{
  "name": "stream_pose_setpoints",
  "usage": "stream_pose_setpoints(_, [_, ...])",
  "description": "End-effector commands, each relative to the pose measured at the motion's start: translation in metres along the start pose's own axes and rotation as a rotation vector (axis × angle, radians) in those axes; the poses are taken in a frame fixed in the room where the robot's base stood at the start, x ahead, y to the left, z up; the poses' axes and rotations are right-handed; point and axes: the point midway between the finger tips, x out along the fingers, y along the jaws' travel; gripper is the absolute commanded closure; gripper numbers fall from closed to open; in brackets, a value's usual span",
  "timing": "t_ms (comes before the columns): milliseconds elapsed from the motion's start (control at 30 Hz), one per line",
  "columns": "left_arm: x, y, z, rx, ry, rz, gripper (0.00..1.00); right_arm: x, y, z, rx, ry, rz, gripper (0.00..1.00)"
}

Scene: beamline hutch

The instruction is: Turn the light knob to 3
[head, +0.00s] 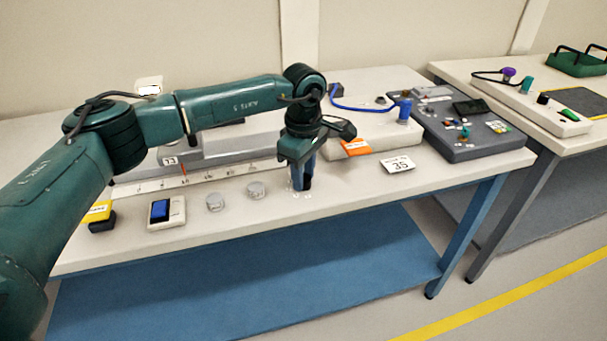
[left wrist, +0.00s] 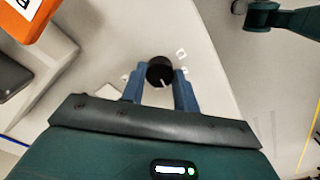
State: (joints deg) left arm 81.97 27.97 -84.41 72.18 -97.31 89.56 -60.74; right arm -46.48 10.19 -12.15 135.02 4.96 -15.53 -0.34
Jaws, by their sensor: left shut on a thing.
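The light knob (left wrist: 159,70) is a round black knob with a white pointer line, seen in the left wrist view. Its pointer points down toward my gripper's palm in that view. Small white labels (left wrist: 181,54) stand around it, too small to read. My left gripper (left wrist: 159,84) has its blue fingers on both sides of the knob and is shut on it. In the head view my left gripper (head: 302,186) points down at the table's front part, and its fingers hide most of the knob.
Two grey round pieces (head: 256,190) and a blue rocker switch (head: 160,211) stand left of the gripper on the white table (head: 330,205). A card reading 35 (head: 398,165) and an orange-labelled box (head: 354,147) are to the right. A grey panel (head: 470,146) stands farther right.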

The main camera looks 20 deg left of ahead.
Motion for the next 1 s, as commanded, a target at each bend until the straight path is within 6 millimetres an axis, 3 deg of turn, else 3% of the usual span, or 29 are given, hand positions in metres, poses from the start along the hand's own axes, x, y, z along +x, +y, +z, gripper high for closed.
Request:
stream_pose_setpoints(500, [-0.0004, 0.0003, 0.0002, 0.437, -0.001, 0.002, 0.93, -0.0047, 0.0035, 0.0007, -0.011, 0.019, 0.009, 0.42])
stream_pose_setpoints(1000, [-0.0011, 0.0002, 0.0002, 0.605, -0.001, 0.002, 0.93, -0.0053, 0.0045, -0.0001, -0.015, 0.03, 0.012, 0.42])
